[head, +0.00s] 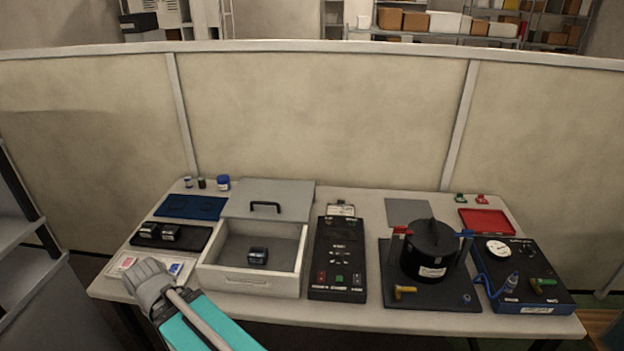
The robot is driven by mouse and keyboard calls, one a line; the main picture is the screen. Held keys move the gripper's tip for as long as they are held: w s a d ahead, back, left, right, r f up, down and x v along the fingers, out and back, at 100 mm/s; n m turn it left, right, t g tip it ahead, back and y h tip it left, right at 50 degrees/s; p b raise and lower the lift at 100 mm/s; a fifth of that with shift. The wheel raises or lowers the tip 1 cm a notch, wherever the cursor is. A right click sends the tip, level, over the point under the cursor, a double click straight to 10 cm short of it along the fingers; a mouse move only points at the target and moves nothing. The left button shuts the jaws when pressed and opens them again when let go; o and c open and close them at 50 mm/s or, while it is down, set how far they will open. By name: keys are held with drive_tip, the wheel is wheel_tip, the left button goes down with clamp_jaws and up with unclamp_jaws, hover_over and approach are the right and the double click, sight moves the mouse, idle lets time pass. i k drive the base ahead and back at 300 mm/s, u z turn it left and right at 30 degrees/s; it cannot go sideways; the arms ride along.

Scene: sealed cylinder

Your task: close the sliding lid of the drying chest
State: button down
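The drying chest (248,281) is a pale open box with a grey inside, left of the table's middle. Its grey sliding lid (290,196) lies behind the opening, slid to the back, with a dark handle (265,206) near its front edge. A small dark block (258,255) with a light label sits inside the chest. My arm, with a turquoise link, comes in at the lower left. Its grey end (153,284) is over the table's front left corner, left of the chest and apart from the lid. My gripper's fingers are not visible.
A black tray with two dark blocks (170,235) and a blue mat (190,207) lie left of the chest. A black control unit (337,262) stands close on its right. A black cylinder (430,250) and a gauge box (521,275) are farther right.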

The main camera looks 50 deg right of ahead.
sight(271, 200)
drive_tip(key=k, duration=1.6)
drive_tip(key=z, duration=0.8)
drive_tip(key=i, duration=1.3)
drive_tip(key=u, duration=0.05)
